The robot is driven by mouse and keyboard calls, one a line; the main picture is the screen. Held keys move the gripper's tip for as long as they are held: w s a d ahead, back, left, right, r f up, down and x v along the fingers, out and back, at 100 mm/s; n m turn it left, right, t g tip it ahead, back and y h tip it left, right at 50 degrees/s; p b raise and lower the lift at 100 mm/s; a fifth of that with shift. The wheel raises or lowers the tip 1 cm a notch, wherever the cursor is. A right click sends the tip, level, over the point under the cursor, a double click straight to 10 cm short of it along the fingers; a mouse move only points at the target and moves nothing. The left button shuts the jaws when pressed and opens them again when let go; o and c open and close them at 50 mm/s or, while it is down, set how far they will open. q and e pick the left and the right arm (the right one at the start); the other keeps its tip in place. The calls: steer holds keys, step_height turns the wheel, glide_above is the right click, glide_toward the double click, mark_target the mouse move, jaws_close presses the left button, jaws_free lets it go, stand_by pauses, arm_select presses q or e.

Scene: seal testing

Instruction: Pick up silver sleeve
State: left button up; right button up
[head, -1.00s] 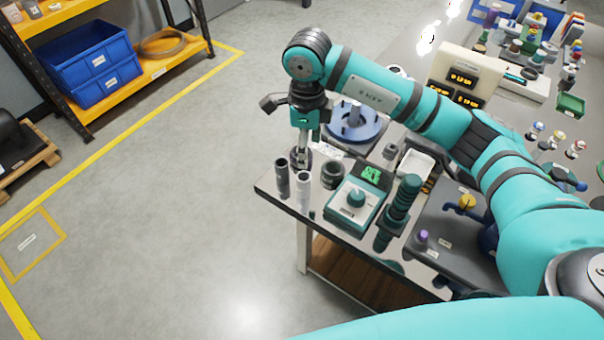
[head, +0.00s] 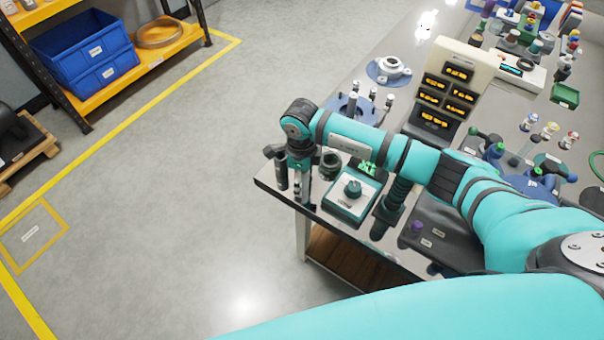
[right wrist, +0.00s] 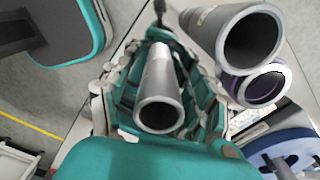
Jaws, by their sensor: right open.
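The silver sleeve (head: 304,194) stands upright near the front left corner of the bench, partly hidden by my right gripper (head: 301,182). In the right wrist view the silver sleeve (right wrist: 160,92) is between the spread fingers of my right gripper (right wrist: 158,112), its open round end facing the camera. The fingers are open on both sides of it. Whether they touch it I cannot tell. My left gripper is out of view.
A darker sleeve (head: 281,170) stands close on the left; a wider grey tube (right wrist: 250,38) and a purple-lined ring (right wrist: 262,86) show beside the fingers. A dark round jar (head: 331,163) and a dial box (head: 350,199) stand right. Open floor lies beyond the bench edge.

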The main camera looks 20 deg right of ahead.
steer(key=shift+f, duration=0.25)
jaws_close()
steer(key=shift+r, duration=0.1)
stand_by(0.3)
